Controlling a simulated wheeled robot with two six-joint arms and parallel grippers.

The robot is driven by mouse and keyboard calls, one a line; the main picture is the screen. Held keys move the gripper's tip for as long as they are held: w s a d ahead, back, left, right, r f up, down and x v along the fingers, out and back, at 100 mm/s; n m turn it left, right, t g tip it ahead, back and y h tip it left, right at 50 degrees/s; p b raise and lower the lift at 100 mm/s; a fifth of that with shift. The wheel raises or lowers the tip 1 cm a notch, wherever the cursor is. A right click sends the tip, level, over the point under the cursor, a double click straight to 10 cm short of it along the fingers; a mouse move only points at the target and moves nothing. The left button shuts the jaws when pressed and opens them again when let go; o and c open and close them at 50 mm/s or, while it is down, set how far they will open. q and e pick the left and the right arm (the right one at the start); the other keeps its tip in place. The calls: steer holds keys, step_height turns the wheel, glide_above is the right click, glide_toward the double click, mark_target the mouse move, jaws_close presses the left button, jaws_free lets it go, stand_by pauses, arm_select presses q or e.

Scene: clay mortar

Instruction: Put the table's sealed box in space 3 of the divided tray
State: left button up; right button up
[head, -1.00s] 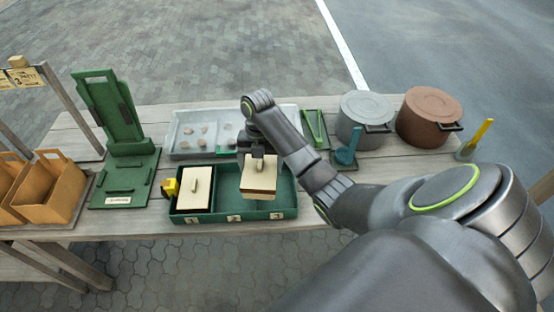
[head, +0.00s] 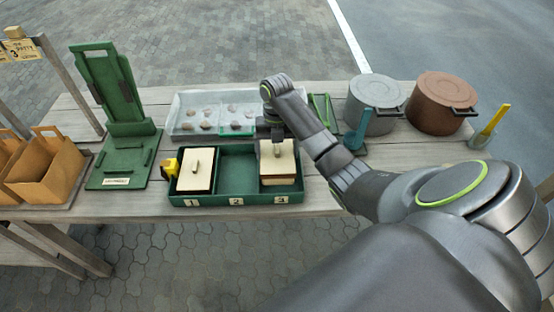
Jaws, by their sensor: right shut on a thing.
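The divided green tray (head: 232,199) lies near the table's front edge, with spaces labelled 1, 2 and 3 from left to right. A cream-lidded box (head: 197,170) with a handle sits in space 1. Space 2 is empty. A second cream-lidded box, the sealed box (head: 280,173), is at space 3. My right gripper (head: 278,143) is shut on its lid handle from above. I cannot tell whether the box rests on the tray floor or hangs slightly above it. My left gripper is not in view.
A grey tray (head: 185,100) with several small lumps lies behind the green tray. Grey (head: 373,98) and brown (head: 441,97) pots stand at right. A yellow item (head: 171,168) touches the green tray's left side.

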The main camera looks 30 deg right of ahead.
steer(key=shift+f, duration=1.6)
steer(key=shift+f, duration=0.6)
steer(key=o, duration=0.8)
steer(key=shift+o, duration=0.2)
